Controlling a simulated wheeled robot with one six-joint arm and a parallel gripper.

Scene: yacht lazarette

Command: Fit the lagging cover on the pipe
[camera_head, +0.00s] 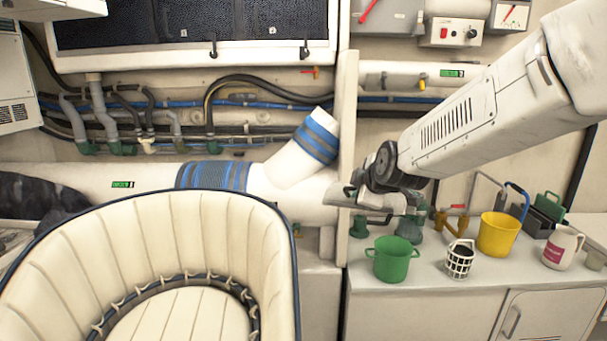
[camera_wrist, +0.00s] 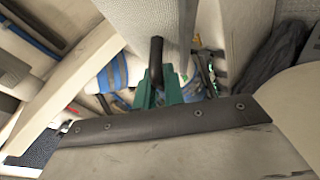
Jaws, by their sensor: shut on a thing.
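My gripper (camera_head: 374,182) is shut on a pale, curved piece that looks like the lagging cover (camera_head: 375,201), in the head view just right of the upright partition. In the wrist view the cover (camera_wrist: 190,150) fills the bottom, pale with a dark riveted edge strip. The white pipe (camera_head: 315,197) runs level along the wall to the partition's left side. It has a blue-banded sleeve (camera_head: 213,176) and a slanted branch with blue bands (camera_head: 316,138). The branch also shows in the wrist view (camera_wrist: 112,75). I cannot tell whether the cover touches the pipe or partition.
The narrow partition (camera_head: 345,130) stands close left of my gripper. Below on the counter are a green bucket (camera_head: 391,262), a white basket (camera_head: 460,261), a yellow bucket (camera_head: 498,236) and a jug (camera_head: 563,248). A cream seat (camera_head: 170,250) fills the lower left.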

